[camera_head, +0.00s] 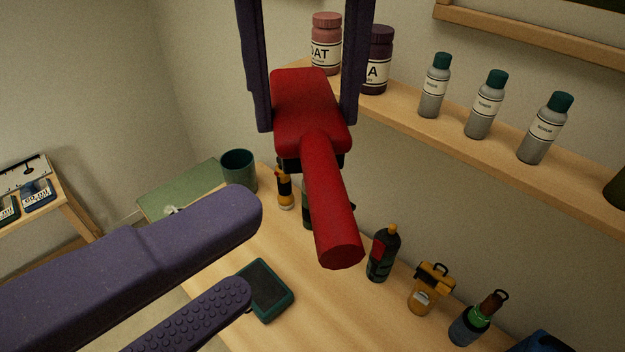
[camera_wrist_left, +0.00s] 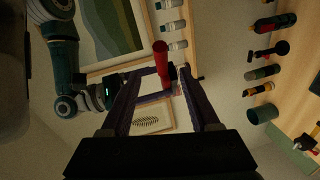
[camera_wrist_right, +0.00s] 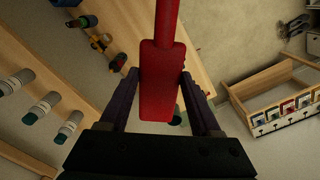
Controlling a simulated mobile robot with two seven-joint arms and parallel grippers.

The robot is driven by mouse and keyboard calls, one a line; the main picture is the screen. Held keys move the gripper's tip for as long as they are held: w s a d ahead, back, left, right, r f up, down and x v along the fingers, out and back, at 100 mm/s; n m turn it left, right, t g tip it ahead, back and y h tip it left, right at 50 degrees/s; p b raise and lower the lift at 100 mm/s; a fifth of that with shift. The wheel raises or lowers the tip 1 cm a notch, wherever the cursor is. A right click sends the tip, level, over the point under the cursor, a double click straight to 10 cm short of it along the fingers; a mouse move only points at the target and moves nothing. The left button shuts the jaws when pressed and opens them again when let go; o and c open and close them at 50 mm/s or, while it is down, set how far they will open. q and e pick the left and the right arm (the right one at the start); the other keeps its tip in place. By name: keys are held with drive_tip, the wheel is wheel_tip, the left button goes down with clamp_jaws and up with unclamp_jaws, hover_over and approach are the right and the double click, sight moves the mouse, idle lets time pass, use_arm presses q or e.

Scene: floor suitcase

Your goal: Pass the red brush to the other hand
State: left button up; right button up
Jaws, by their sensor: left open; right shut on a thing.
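The red brush (camera_head: 325,190) is held in the air, its handle slanting down toward me in the head view. My right gripper (camera_head: 306,122) comes in from the top and is shut on the brush's wide head; the right wrist view shows this red head (camera_wrist_right: 159,88) between its fingers. My left gripper (camera_head: 250,250) is open and empty at the lower left, its fingertips left of the handle. In the left wrist view the red handle (camera_wrist_left: 161,60) appears between the fingertips of my left gripper (camera_wrist_left: 162,73); I cannot tell whether they touch.
Below is a wooden tabletop (camera_head: 225,309) with a dark green cup (camera_head: 238,170), a dark green flat box (camera_head: 266,289), a dark bottle (camera_head: 383,253) and a yellow item (camera_head: 429,288). A wall shelf (camera_head: 409,122) with several jars and bottles runs behind the right gripper.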

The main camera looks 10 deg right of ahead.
sight(313, 205)
use_arm(q)
drive_tip(key=x, duration=0.7)
drive_tip(key=shift+w+d, duration=0.1)
drive_tip(key=shift+d, duration=0.05)
drive_tip(key=shift+r, duration=0.15)
clamp_jaws()
use_arm(e)
drive_tip(key=o, duration=1.5)
drive_tip(key=shift+o, duration=0.2)
